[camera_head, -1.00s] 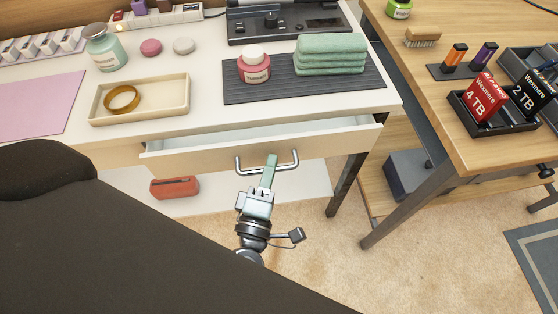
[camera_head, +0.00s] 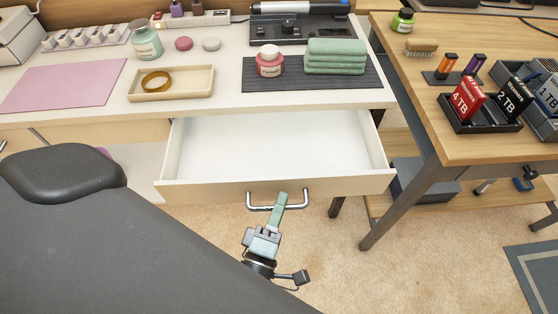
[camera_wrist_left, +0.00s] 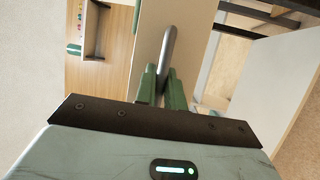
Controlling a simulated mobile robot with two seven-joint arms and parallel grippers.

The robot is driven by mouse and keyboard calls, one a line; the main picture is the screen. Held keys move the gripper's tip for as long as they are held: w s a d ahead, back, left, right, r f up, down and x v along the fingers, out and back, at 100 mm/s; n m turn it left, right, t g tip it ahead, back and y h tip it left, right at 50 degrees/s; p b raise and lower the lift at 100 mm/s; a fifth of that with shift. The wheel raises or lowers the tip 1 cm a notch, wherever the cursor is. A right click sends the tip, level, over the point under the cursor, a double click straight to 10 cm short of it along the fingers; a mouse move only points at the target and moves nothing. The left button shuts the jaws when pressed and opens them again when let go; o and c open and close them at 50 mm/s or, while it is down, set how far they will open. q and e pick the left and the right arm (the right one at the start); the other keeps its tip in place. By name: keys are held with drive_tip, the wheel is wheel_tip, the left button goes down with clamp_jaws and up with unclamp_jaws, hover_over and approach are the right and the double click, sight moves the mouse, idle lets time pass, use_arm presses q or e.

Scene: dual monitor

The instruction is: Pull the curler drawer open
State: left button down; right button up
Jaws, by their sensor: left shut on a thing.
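The curler drawer (camera_head: 270,150) is pulled well out from under the white tabletop in the head view, and its white inside looks empty. Its metal bar handle (camera_head: 294,205) is on the wooden front panel. My left gripper (camera_head: 281,200) is shut on the handle, with its green fingers across the bar. In the left wrist view the handle (camera_wrist_left: 167,48) runs between the two green fingertips (camera_wrist_left: 160,85). My right gripper is not in view.
On the tabletop are a beige tray (camera_head: 190,92) with a gold ring, a dark mat (camera_head: 262,88) with a pink jar and green towels. A wooden desk (camera_head: 430,110) stands at the right. Carpet is clear below the drawer.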

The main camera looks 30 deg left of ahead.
use_arm(q)
drive_tip(key=shift+s+d, duration=0.4)
drive_tip(key=shift+s, duration=0.2)
drive_tip(key=shift+s+d, duration=0.4)
drive_tip(key=shift+s, duration=0.2)
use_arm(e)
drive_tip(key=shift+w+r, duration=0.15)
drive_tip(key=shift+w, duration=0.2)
use_arm(q)
drive_tip(key=c, duration=1.8)
unclamp_jaws()
drive_tip(key=shift+c, duration=0.2)
drive_tip(key=shift+o, duration=0.3)
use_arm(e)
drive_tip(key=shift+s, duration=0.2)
use_arm(q)
drive_tip(key=shift+s, duration=0.1)
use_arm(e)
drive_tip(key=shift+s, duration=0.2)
